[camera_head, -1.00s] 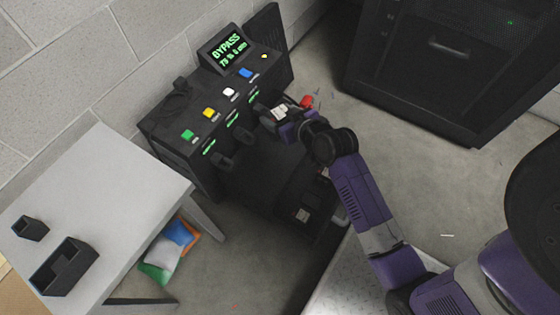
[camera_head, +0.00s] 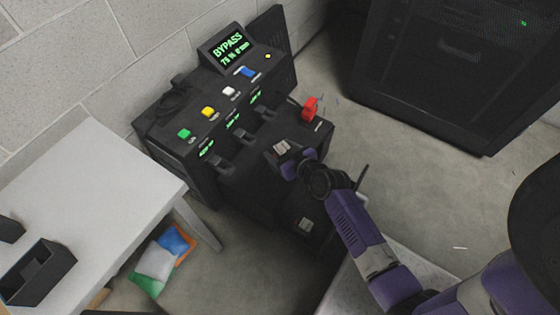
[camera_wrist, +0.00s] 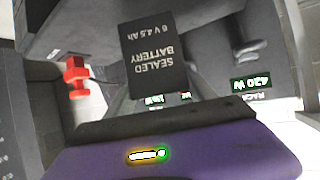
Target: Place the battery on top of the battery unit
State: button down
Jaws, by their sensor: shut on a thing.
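My gripper (camera_head: 283,152) is in front of the black console's lower right part. In the wrist view, the dark battery (camera_wrist: 152,58), labelled "SEALED BATTERY", stands between my gripper's fingers (camera_wrist: 155,85), and they are shut on it. In the head view, a small pale patch shows at my gripper; the battery's outline there is hard to tell. The black console (camera_head: 180,150) has a "BYPASS" display and stands against the wall. I cannot tell which part is the battery unit. A dark piece with a pale label (camera_head: 305,224) is low beneath my gripper.
A red handle (camera_head: 310,108) stands up close right of my gripper; it also shows in the wrist view (camera_wrist: 76,75). Black levers (camera_head: 220,161) stick out of the console's front. A white table (camera_head: 110,180) is at left, a black cabinet (camera_head: 430,80) at back right.

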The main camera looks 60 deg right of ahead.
jog(key=shift+f+b, duration=1.15)
jog(key=shift+f, duration=0.95)
jog(key=shift+f, duration=0.2)
jog(key=shift+c, duration=1.6)
grip_release()
jog(key=shift+f, duration=0.1)
